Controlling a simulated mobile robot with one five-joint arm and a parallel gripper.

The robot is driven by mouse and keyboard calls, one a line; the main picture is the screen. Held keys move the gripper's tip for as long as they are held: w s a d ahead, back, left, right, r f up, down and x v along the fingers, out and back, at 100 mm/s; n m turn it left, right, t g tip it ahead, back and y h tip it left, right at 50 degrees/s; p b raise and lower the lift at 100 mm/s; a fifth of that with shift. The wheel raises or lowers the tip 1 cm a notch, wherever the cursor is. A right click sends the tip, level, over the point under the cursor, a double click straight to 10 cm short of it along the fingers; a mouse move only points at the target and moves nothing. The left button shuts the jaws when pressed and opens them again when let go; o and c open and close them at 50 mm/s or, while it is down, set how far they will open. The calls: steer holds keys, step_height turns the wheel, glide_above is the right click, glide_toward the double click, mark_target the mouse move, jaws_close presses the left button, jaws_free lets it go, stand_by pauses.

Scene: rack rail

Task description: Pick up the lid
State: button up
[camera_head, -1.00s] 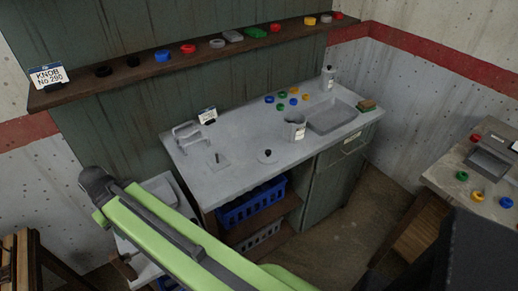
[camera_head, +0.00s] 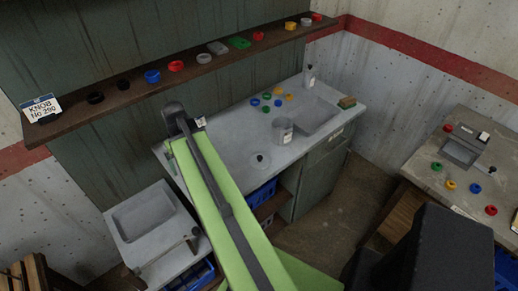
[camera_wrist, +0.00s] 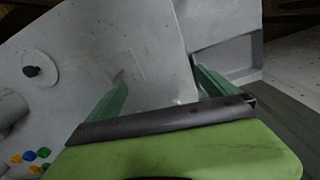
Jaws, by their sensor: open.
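The lid is a pale grey disc with a black knob (camera_head: 260,161), lying flat on the grey counter (camera_head: 232,136). It also shows in the wrist view, at the left, as a disc (camera_wrist: 40,70) with its dark knob standing up. My gripper (camera_wrist: 160,82) has its two green fingers spread apart with nothing between them. It is over the counter, with the lid off to its left in the wrist view, clear of both fingers. In the head view my arm hides the fingers and part of the counter.
A grey canister (camera_head: 282,131) stands near the lid, with several coloured rings behind it. A grey basin (camera_head: 316,116) is set in the counter's right part. A shelf (camera_head: 210,66) with several small items runs above. A lower unit with a tray (camera_head: 118,222) stands left.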

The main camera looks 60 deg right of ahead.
steer(key=s+d+r+m+p, duration=0.1)
steer(key=s+d+r+p, duration=0.1)
steer(key=s+d+r, duration=0.35)
steer(key=s+d+r+m+p, duration=0.2)
steer(key=s+d+p, duration=0.1)
steer(key=d, duration=0.6)
step_height(320, 180, up, 2)
steer(key=m+p, duration=0.2)
glide_above(260, 158)
step_height(260, 158, down, 18)
steer(key=b, duration=1.7)
steer(key=shift+w+r+b, duration=0.1)
steer(key=shift+r+b, duration=0.15)
steer(key=shift+b, duration=0.15)
steer(key=shift+r, duration=0.2)
steer(key=c, duration=1.2)
